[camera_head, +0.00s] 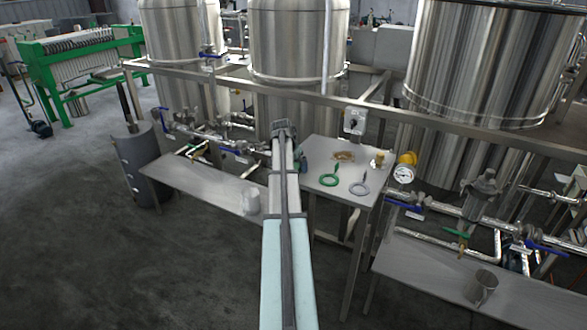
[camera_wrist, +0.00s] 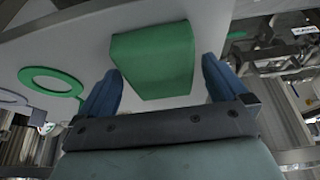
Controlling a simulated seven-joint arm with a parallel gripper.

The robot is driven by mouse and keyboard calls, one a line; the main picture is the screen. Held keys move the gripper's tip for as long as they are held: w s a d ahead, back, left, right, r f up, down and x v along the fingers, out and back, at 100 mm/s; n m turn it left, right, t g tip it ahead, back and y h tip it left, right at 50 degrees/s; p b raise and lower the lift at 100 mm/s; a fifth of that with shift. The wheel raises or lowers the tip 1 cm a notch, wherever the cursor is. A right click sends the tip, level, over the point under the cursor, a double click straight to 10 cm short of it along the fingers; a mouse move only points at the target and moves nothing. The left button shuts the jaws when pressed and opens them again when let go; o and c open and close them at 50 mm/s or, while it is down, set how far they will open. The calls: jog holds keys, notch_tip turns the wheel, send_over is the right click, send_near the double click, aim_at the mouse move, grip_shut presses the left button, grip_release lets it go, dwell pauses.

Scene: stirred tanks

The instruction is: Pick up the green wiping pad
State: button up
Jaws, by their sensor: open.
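The green wiping pad (camera_wrist: 152,60) is a blocky green piece on the pale metal table (camera_wrist: 75,48) in the wrist view. My gripper (camera_wrist: 162,66) is open, with one blue finger on each side of the pad's near end. A gap shows between the pad and each finger, so neither seems to press on it. The far part of the pad reaches beyond the fingertips. In the head view my arm covers most of this spot, and only a small blue-green patch shows beside it, too small to tell apart.
On the small table (camera_head: 318,152) lie a green ring with a handle (camera_head: 329,180) and a grey ring (camera_head: 359,189). A brown item (camera_head: 344,155) and a yellowish cup (camera_head: 378,160) stand farther back. A steel rail (camera_head: 290,93) and tanks (camera_head: 298,40) rise behind.

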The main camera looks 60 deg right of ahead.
jog(key=shift+c, duration=0.5)
jog(key=c, duration=0.8)
jog(key=shift+o, duration=0.2)
notch_tip(320, 180, up, 10)
jog(key=shift+r, duration=0.25)
